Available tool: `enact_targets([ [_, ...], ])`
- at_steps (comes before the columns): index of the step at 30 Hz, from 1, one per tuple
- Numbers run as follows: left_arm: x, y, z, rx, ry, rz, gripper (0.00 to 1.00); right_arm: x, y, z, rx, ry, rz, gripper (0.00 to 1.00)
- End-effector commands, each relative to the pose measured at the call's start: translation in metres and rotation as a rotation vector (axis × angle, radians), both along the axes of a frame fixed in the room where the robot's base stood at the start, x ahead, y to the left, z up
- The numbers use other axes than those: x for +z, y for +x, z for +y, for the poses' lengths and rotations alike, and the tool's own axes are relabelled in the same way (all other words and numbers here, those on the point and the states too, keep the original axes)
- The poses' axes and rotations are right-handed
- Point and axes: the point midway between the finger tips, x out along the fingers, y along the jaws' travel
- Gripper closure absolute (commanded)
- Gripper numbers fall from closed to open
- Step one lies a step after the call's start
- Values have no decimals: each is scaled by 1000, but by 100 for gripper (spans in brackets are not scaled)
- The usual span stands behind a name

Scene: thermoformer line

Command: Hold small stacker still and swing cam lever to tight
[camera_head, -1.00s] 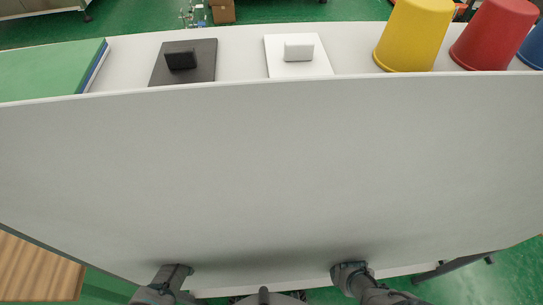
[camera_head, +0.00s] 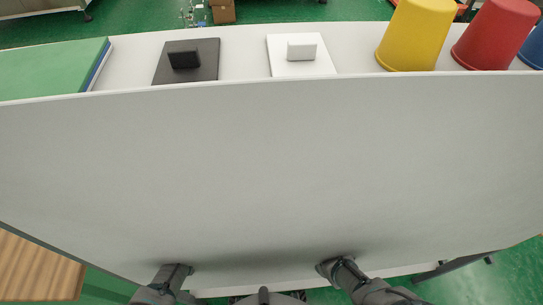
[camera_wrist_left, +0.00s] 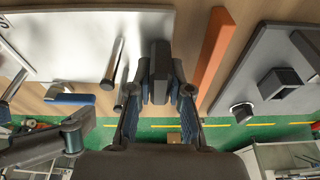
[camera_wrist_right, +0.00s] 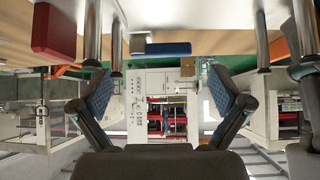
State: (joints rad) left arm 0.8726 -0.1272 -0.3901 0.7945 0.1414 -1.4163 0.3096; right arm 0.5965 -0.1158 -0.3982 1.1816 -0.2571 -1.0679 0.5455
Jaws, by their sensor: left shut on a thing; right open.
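My left gripper (camera_wrist_left: 158,104) is shut on a dark grey upright part (camera_wrist_left: 159,70) in the left wrist view. I cannot tell whether this part belongs to the small stacker. My right gripper (camera_wrist_right: 162,98) is open, with nothing between its fingers. A blue block (camera_wrist_right: 167,48) lies beyond the fingertips, and a red block (camera_wrist_right: 54,30) is at upper left. A blue bar (camera_wrist_left: 70,99) shows at left in the left wrist view. I cannot tell which of these is the cam lever. In the head view both grippers are hidden at the pale panel's near edge.
A wide pale panel (camera_head: 270,170) fills the head view. Behind it are a black plate (camera_head: 207,68), a white plate (camera_head: 318,66), and yellow (camera_head: 418,35) and red (camera_head: 495,35) cups. Metal posts (camera_wrist_right: 92,35) stand near my right gripper. An orange bar (camera_wrist_left: 212,55) is beside the left.

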Motion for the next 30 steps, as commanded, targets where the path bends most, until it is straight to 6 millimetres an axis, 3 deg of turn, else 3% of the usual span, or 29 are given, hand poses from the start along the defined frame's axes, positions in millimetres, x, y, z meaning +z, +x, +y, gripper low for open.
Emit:
enact_targets([
  [8,0,0,-1,0,-2,-1,100,-21,22,-1,1,-1,-1,0],
  [20,0,0,-1,0,-2,-2,100,-25,25,-1,1,1,-1,0],
  [27,0,0,-1,0,-2,-2,100,-25,25,-2,1,1,-1,57],
  [30,0,0,-1,0,-2,-1,100,-25,25,-1,-1,1,0,57],
])
